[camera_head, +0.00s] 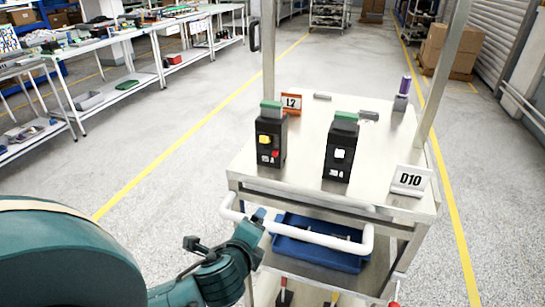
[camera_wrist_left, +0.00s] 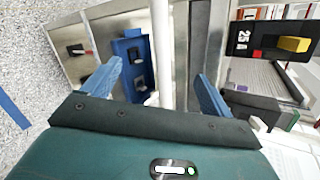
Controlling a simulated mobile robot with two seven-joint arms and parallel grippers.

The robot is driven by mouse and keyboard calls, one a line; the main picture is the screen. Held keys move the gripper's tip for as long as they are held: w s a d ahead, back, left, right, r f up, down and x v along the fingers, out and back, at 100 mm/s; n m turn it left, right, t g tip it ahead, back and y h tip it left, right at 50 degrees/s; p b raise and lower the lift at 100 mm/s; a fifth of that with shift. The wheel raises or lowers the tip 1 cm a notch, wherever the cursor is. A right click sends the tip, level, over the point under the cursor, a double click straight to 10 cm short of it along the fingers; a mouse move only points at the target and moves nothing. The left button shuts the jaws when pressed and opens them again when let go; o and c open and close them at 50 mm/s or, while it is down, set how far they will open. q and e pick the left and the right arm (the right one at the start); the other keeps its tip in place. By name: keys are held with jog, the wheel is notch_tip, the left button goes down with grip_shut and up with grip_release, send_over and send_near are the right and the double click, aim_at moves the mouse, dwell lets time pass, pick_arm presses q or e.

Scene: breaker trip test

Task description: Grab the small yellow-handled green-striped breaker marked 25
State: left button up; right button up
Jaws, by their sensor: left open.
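The breaker marked 25 A (camera_head: 270,140) is black with a yellow handle, a red button and a green top. It stands upright on the cart top (camera_head: 300,178), left of a second breaker. In the left wrist view, this breaker (camera_wrist_left: 268,42) appears sideways at upper right, outside the fingers. My left gripper (camera_head: 257,222) is near the cart's front handle, below and in front of the breaker. The left wrist view shows the fingers (camera_wrist_left: 160,82) apart, with nothing held. My right gripper is not in view.
The second black breaker (camera_head: 341,148) has a white handle and green top. The white cart handle (camera_head: 300,232) crosses close to my left gripper. A blue bin (camera_head: 320,255) sits below. Signs L2 (camera_head: 291,103) and D10 (camera_head: 410,180) and a purple-topped item (camera_head: 403,92) stand on the cart.

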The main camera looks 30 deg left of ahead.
aim_at(272, 145)
pick_arm(q)
jog(key=w+a+r+m+t, duration=0.1)
jog(key=w+r+m+t, duration=0.1)
jog(key=w+r+m, duration=0.1)
jog(key=w+a+r+m+t, duration=0.2)
jog(key=w+r+m, duration=0.1)
jog(key=w+m, duration=0.3)
jog(key=w+a+r+m+t+p, duration=0.1)
jog(key=w+r+m+t, duration=0.1)
jog(key=w+m, duration=0.3)
jog(key=shift+a+r+m+t, duration=0.15)
jog(key=shift+a+r+m, duration=0.05)
jog(key=shift+r+m, duration=0.2)
jog(key=shift+a+r+m+t, duration=0.2)
jog(key=shift+r+m, duration=0.1)
jog(key=shift+r, duration=0.2)
jog(key=shift+a+f+p+x, duration=0.1)
jog(key=shift+f+p+x, duration=0.1)
jog(key=shift+x, duration=1.3)
jog(key=shift+a+f+p+x, duration=0.1)
jog(key=shift+a+p+x, duration=0.1)
jog(key=shift+x, duration=1.3)
jog(key=c, duration=1.3)
jog(key=shift+r, duration=0.15)
jog(key=shift+c, duration=0.8)
